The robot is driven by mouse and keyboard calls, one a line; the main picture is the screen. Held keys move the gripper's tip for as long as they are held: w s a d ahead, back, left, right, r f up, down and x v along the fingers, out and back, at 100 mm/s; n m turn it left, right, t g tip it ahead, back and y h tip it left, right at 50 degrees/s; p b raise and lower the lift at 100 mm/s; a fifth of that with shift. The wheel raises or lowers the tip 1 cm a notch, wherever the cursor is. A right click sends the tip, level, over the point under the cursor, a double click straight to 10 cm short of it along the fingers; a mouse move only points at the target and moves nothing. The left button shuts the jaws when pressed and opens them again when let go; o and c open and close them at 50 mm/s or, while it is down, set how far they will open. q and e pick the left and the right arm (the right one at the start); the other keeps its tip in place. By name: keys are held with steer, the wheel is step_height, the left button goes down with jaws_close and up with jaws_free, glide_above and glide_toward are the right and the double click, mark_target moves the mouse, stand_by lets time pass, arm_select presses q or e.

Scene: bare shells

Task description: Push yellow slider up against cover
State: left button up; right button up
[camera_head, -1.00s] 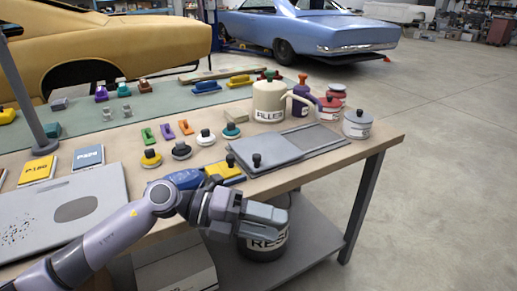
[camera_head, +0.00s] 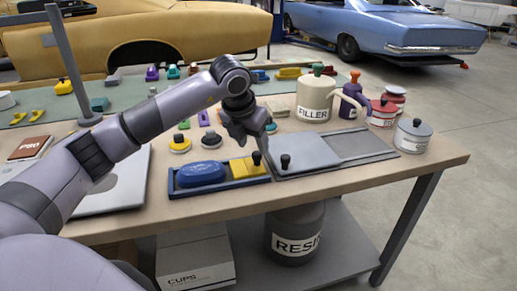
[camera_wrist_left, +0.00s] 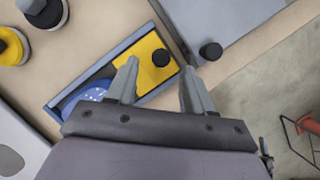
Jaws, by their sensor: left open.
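The yellow slider (camera_head: 240,169) has a black knob and lies at the right end of a shallow blue tray (camera_head: 222,187). It also shows in the left wrist view (camera_wrist_left: 140,50). A blue oval piece (camera_head: 202,174) fills the tray's left part. A flat grey plate (camera_head: 310,153) with a black knob lies right of the tray; I cannot tell for sure which piece is the cover. My left gripper (camera_head: 250,140) points down above and behind the slider. In the left wrist view (camera_wrist_left: 158,75) its fingers are apart and empty, with the slider's knob between them in the picture.
Round knobbed pucks (camera_head: 179,143) stand behind the tray. The filler can (camera_head: 314,105) and several small pots (camera_head: 412,136) stand at the back right. A grey panel (camera_head: 115,190) lies left, partly behind my arm. The table's front edge is close to the tray.

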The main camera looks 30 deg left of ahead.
mark_target(256, 153)
arm_select(q)
steer(key=shift+x, duration=1.9)
jaws_close()
steer(key=shift+s, duration=0.1)
arm_select(e)
steer(key=shift+f, duration=0.1)
